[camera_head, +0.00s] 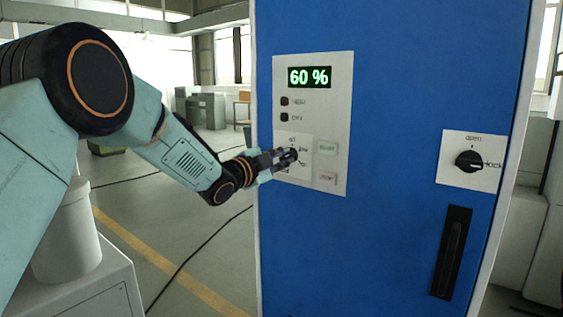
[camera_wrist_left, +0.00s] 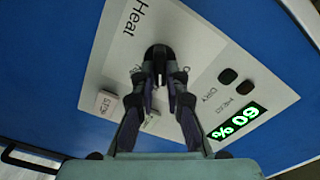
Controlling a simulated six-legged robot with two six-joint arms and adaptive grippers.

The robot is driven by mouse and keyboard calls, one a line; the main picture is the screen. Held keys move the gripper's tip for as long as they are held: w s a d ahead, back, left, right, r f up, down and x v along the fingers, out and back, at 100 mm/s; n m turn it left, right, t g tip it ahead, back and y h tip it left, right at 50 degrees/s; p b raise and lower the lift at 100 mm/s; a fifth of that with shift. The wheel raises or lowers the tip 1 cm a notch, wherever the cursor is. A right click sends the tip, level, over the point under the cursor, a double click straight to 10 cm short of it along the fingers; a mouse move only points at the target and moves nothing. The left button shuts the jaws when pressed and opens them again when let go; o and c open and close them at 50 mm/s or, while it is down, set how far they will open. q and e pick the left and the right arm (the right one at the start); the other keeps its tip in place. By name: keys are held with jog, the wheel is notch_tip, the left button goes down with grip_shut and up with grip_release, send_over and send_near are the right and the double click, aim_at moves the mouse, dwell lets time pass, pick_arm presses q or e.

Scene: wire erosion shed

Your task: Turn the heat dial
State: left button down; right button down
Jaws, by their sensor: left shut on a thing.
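The heat dial is a dark knob on a light plate (camera_head: 306,172) on the blue cabinet's control panel. In the head view my left gripper (camera_head: 287,157) covers most of it. In the left wrist view the black dial (camera_wrist_left: 158,53) shows below the word "Heat", between the fingertips of my left gripper (camera_wrist_left: 160,77). The fingers are shut on the dial. The dial's exact pointer setting is hidden by the fingers. The display (camera_head: 308,77) above reads 60 % in green. My right gripper is not in view.
A pale green button (camera_head: 327,148) and a pale red button (camera_head: 327,178) sit just right of the dial. Two dark lamps (camera_head: 284,109) are above it. A lock knob (camera_head: 468,161) and a black door handle (camera_head: 452,252) are further right. Cables lie on the floor.

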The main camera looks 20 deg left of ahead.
pick_arm(q)
jog(key=shift+r, duration=0.3)
jog(key=c, duration=1.8)
grip_release()
jog(key=o, duration=0.4)
jog(key=shift+w+d+f, duration=0.1)
jog(key=shift+w+f, duration=0.05)
jog(key=shift+f, duration=0.05)
jog(key=shift+s, duration=0.25)
jog(key=shift+s+a, duration=0.25)
jog(key=v, duration=1.1)
jog(key=shift+s, duration=0.15)
